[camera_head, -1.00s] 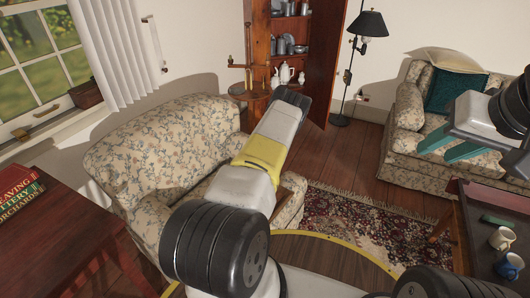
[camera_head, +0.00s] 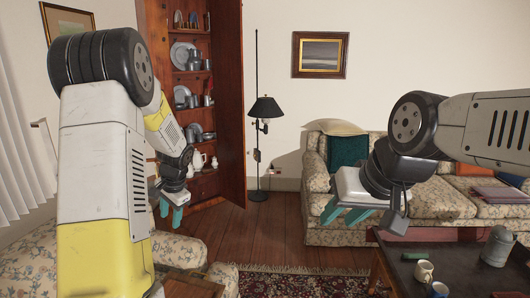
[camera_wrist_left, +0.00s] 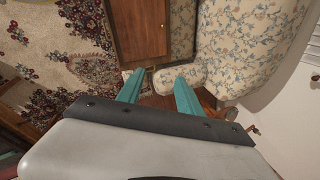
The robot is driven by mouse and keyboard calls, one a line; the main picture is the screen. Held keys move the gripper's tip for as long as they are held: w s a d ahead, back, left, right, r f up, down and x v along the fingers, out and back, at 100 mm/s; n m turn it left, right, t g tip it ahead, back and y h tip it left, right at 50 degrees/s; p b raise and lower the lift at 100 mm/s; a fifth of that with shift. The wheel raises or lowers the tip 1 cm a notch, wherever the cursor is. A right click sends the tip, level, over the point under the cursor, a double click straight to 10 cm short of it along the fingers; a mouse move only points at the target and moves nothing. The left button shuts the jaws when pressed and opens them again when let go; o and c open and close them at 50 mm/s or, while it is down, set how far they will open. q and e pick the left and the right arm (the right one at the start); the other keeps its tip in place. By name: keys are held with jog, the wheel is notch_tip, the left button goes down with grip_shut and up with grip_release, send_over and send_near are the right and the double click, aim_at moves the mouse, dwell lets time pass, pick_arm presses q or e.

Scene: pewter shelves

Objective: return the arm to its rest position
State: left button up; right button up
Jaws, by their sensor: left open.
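My left arm (camera_head: 105,165) is bent and raised at the left of the head view, its forearm pointing away from me. My left gripper (camera_head: 170,214) hangs down in front of the tall wooden cabinet, with teal fingers apart and nothing between them. In the left wrist view the same gripper (camera_wrist_left: 160,92) is open and empty above the floor and furniture. My right gripper (camera_head: 345,213) is at the right, its teal fingers apart and empty, in front of the sofa.
A wooden cabinet (camera_head: 228,90) with dishes stands behind my left gripper. A floral armchair (camera_head: 180,250) is below it. A floral sofa (camera_head: 315,205) and a dark table (camera_head: 440,270) with mugs are at the right. A floor lamp (camera_head: 265,108) stands between.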

pick_arm(q)
jog(key=s+d+r+n+t+h, duration=0.1)
jog(key=s+d+r+n+h, duration=0.1)
jog(key=s+d+r, duration=0.4)
jog(key=s+d+r+n+t+h, duration=0.1)
jog(key=s+d+r+n, duration=0.15)
jog(key=s+r, duration=0.55)
jog(key=s+d+r+t+h, duration=0.1)
jog(key=s+d+r, duration=0.1)
jog(key=s, duration=0.4)
jog(key=s+d+r+n+t+h, duration=0.1)
jog(key=s+d+r, duration=0.1)
jog(key=s+d, duration=0.3)
jog(key=shift+s+d+r, duration=0.2)
jog(key=shift+s+r, duration=0.2)
jog(key=shift+s, duration=0.15)
jog(key=shift+a, duration=0.15)
